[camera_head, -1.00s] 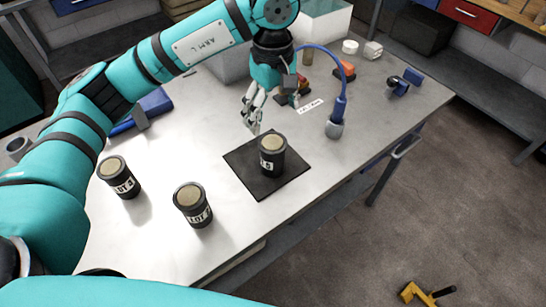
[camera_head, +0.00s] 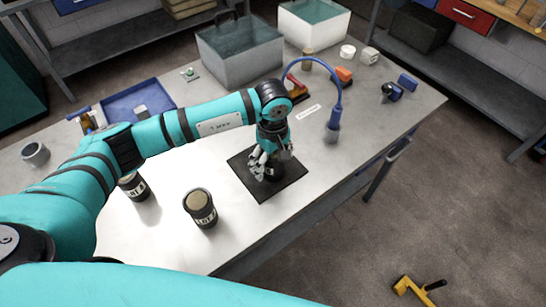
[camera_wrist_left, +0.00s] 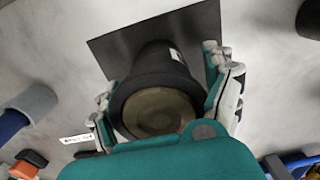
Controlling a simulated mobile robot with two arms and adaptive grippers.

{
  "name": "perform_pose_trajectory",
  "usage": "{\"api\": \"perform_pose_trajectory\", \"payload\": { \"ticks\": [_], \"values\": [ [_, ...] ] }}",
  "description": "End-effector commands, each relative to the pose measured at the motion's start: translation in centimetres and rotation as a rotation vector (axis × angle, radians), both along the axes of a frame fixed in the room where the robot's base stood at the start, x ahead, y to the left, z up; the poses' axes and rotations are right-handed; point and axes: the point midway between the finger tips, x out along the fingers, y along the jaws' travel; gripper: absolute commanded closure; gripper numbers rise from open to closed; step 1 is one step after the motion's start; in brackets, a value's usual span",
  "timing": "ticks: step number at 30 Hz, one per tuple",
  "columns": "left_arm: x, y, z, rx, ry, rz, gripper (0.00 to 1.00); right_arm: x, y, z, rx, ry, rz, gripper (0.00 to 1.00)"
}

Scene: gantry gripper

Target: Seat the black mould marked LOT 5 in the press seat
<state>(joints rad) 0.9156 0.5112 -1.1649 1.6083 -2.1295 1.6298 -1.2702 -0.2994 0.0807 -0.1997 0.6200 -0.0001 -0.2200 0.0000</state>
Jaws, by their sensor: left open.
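A black mould (camera_wrist_left: 155,68) with a tan top stands upright on a black square mat (camera_head: 285,190). Its label is turned away, with only a pale edge showing in the left wrist view. My left gripper (camera_head: 263,166) is over it, open, with fingers on both sides of the mould; I cannot tell whether they touch it. Two similar labelled moulds stand to the left: one (camera_head: 200,209) at the table's front, and one (camera_head: 134,188) partly behind my left arm. Their lot numbers are hard to read. I cannot make out the press seat for certain. My right gripper is not in view.
Farther back are a clear bin (camera_head: 240,58), a white bin (camera_head: 314,22) and a blue tray (camera_head: 135,98). The table front right of the moulds is clear.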

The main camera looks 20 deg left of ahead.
Motion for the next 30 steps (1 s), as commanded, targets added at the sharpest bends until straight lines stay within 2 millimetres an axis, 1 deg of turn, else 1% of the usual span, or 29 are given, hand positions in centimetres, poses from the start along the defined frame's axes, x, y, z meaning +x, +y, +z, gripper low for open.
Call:
{"api": "perform_pose_trajectory", "payload": {
  "ticks": [3, 8, 11, 21, 25, 26, 30],
  "values": [
    [-0.04, 0.01, -0.53, 0.001, 0.001, 0.0, 0.15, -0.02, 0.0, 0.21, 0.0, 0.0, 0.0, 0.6],
    [-0.02, 0.0, -0.57, 0.001, -0.001, -0.001, 0.15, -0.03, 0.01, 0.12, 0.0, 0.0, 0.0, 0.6],
    [-0.02, 0.0, -0.56, 0.001, -0.001, -0.001, 0.27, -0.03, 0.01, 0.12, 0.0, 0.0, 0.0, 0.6],
    [-0.02, 0.01, -0.53, 0.001, -0.001, 0.0, 0.72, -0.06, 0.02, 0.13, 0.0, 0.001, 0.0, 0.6],
    [-0.02, 0.02, -0.55, 0.001, 0.001, 0.0, 0.73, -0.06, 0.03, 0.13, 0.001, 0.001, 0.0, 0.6],
    [0.04, -0.02, -0.43, 0.0, -0.002, -0.001, 0.78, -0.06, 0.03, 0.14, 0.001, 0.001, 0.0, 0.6],
    [0.02, 0.0, -0.46, 0.0, -0.001, 0.0, 0.79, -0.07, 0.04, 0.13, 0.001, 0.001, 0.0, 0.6]
  ]
}}
